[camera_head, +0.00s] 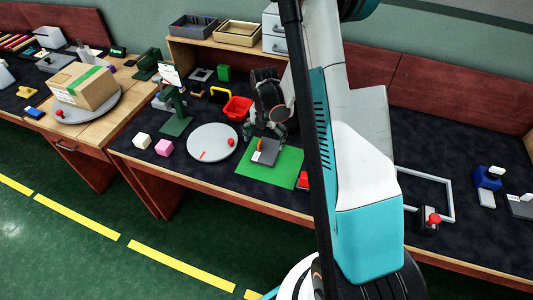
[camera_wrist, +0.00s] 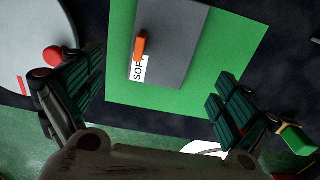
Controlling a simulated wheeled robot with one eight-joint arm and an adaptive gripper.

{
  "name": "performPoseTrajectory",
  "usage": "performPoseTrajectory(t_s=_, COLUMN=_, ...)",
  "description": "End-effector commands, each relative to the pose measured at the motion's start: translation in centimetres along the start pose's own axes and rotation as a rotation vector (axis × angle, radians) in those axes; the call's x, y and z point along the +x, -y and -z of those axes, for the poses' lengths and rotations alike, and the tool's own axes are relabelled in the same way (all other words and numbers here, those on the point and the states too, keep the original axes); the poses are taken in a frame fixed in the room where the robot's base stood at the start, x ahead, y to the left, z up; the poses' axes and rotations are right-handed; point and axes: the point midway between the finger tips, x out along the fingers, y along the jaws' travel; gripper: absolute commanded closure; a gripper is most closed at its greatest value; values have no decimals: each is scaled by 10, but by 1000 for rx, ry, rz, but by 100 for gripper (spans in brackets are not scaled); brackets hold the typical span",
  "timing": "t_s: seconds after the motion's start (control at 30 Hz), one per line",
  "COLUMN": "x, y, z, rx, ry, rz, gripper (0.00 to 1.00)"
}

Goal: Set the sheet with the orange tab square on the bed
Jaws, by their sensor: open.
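The dark grey sheet (camera_head: 268,155) with an orange tab (camera_wrist: 139,46) and a white lettered label (camera_wrist: 138,68) is over the green mat (camera_head: 285,172). In the wrist view the sheet (camera_wrist: 175,40) lies inside the mat's visible edges, with green (camera_wrist: 205,100) showing along its near side and both flanks. In the head view my gripper (camera_head: 265,132) is just above the sheet's far end.
A round grey plate (camera_head: 211,143) with a red knob stands left of the mat. A red bin (camera_head: 238,108) is behind it. A red object (camera_head: 303,180) is at the mat's right edge, partly behind my arm.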

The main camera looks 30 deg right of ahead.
Motion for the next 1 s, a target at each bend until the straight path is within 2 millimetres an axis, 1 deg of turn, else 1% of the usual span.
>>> performPoseTrajectory(t_s=0.03, x=4, y=0, z=0, rx=0, ry=0, rz=0, gripper=3)
performPoseTrajectory(t_s=0.17, x=9, y=0, z=0, rx=1, ry=0, rz=0, gripper=3)
performPoseTrajectory(t_s=0.27, x=18, y=1, z=-1, rx=1, ry=0, rz=0, gripper=3)
performPoseTrajectory(t_s=0.43, x=43, y=2, z=-2, rx=1, ry=0, rz=0, gripper=3)
performPoseTrajectory(t_s=0.53, x=55, y=2, z=-1, rx=1, ry=0, rz=0, gripper=3)
performPoseTrajectory(t_s=0.6, x=58, y=2, z=-1, rx=1, ry=1, rz=0, gripper=3)
performPoseTrajectory(t_s=0.8, x=57, y=2, z=-1, rx=1, ry=0, rz=0, gripper=3)
performPoseTrajectory(t_s=0.87, x=57, y=2, z=-1, rx=1, ry=0, rz=0, gripper=17)
performPoseTrajectory(t_s=0.97, x=57, y=2, z=-1, rx=1, ry=0, rz=0, gripper=31)
performPoseTrajectory(t_s=1.0, x=57, y=2, z=-1, rx=1, ry=1, rz=0, gripper=37)
